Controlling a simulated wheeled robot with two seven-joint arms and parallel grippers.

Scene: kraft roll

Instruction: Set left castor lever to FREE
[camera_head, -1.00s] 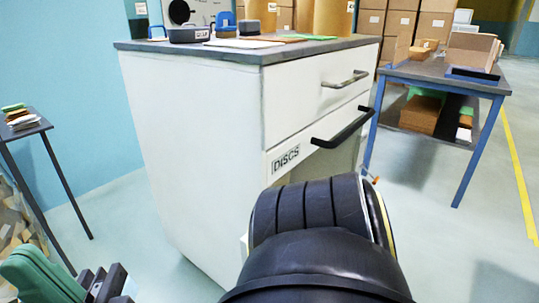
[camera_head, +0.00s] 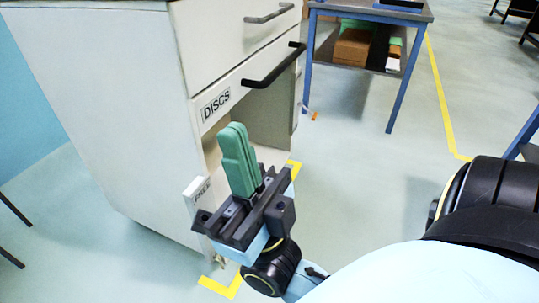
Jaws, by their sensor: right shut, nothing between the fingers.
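My right gripper (camera_head: 235,132) is in front of the white cabinet's open lower bay, its green fingers pointing up and pressed together with nothing between them. A small white block lettered FREE (camera_head: 200,193) shows just left of the gripper, at the cabinet's lower front left corner. The gripper's dark body overlaps this corner, and I cannot make out the left castor or its lever. I cannot tell whether the gripper touches anything there. A small orange piece (camera_head: 314,116) shows low at the cabinet's far right side. My left gripper is not in view.
The white cabinet (camera_head: 100,110) has a drawer with a grey handle, and a black handle (camera_head: 274,65) above a DISCS label (camera_head: 216,104). A blue-legged table (camera_head: 398,92) stands behind. Yellow tape (camera_head: 222,288) marks the floor below the gripper. Open floor lies to the right.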

